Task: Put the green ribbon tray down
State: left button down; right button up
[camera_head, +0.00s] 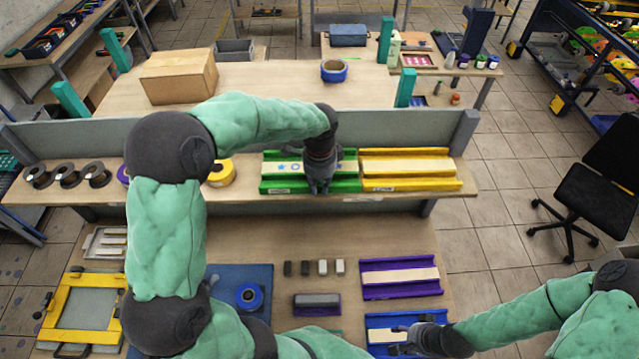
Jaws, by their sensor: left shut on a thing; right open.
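The green ribbon tray (277,183) is on the raised shelf at the back of the table, left of the yellow tray. A pale ribbon strip with blue printed marks lies in it. My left gripper (320,186) reaches down over the tray's right part and is shut on it; the fingertips are partly hidden by the gripper body. Whether the tray's underside touches the shelf cannot be told. My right gripper (398,340) is open, low at the right, over a blue tray (378,322) with a pale strip on the table.
A yellow tray (410,182) sits close on the right of the green one. A yellow tape roll (222,174) and several dark rings stand to the left on the shelf (345,203). Below are a purple tray (372,291), small blocks and a yellow frame (60,300).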

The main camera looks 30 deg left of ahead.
pick_arm(q)
jog(key=shift+f, duration=0.1)
jog(key=c, duration=1.2)
grip_release()
jog(key=shift+o, duration=0.2)
notch_tip(320, 180, up, 12)
jog(key=b, duration=0.1)
jog(key=shift+r, duration=0.2)
jog(key=shift+s+d+f, duration=0.1)
jog(key=shift+s+f, duration=0.05)
